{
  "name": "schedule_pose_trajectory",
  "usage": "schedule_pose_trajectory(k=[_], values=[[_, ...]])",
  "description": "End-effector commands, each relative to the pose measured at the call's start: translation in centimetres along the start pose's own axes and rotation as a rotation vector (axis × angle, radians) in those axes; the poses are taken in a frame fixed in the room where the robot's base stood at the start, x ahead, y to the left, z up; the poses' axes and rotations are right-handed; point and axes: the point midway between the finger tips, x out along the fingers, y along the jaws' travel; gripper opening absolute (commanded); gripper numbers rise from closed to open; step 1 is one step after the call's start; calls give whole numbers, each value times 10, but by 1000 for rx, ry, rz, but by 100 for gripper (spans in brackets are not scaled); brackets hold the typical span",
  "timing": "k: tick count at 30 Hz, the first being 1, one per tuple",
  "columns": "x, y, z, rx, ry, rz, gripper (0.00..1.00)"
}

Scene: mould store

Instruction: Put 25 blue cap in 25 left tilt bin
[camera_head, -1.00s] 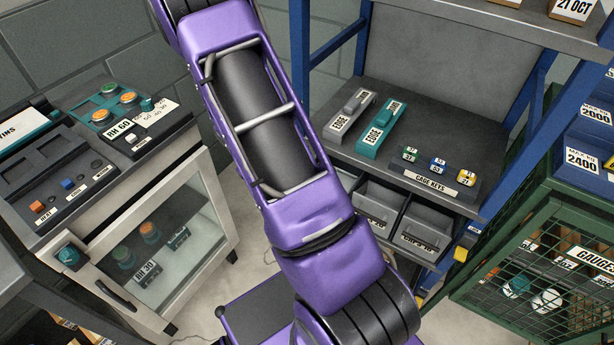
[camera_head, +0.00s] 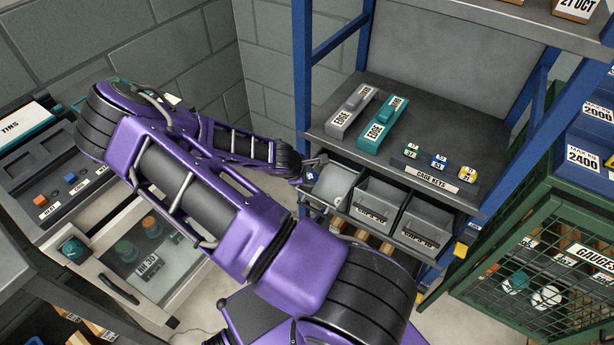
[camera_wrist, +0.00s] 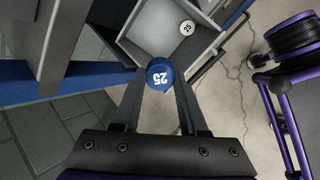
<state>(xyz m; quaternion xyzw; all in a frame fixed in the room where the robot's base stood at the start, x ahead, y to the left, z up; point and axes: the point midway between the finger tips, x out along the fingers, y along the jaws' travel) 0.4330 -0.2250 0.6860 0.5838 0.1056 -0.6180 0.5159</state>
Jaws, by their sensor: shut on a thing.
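The blue cap (camera_wrist: 160,75), marked 25, is held between the fingertips of my gripper (camera_wrist: 160,88) in the wrist view. My gripper also shows in the head view (camera_head: 303,173), beside the left end of the bin row. The left tilt bin (camera_head: 322,196) is the leftmost of the grey bins under the shelf, with its open top showing. In the wrist view a grey open bin (camera_wrist: 137,42) lies just beyond the cap; a small pale round piece (camera_wrist: 187,28) with a mark is in or at it. The cap's exact height over the bin cannot be told.
Two more grey bins (camera_head: 372,208) sit to the right. A blue rack post (camera_head: 301,60) stands close to my gripper. A green mesh cage (camera_head: 530,280) is at right.

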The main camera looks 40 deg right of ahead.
Motion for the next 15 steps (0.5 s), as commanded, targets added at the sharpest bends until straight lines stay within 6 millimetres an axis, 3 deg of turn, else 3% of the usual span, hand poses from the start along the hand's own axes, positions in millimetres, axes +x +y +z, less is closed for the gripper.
schedule_pose_trajectory(k=[15], values=[[45,-2,0,1,-2,-1,0]])
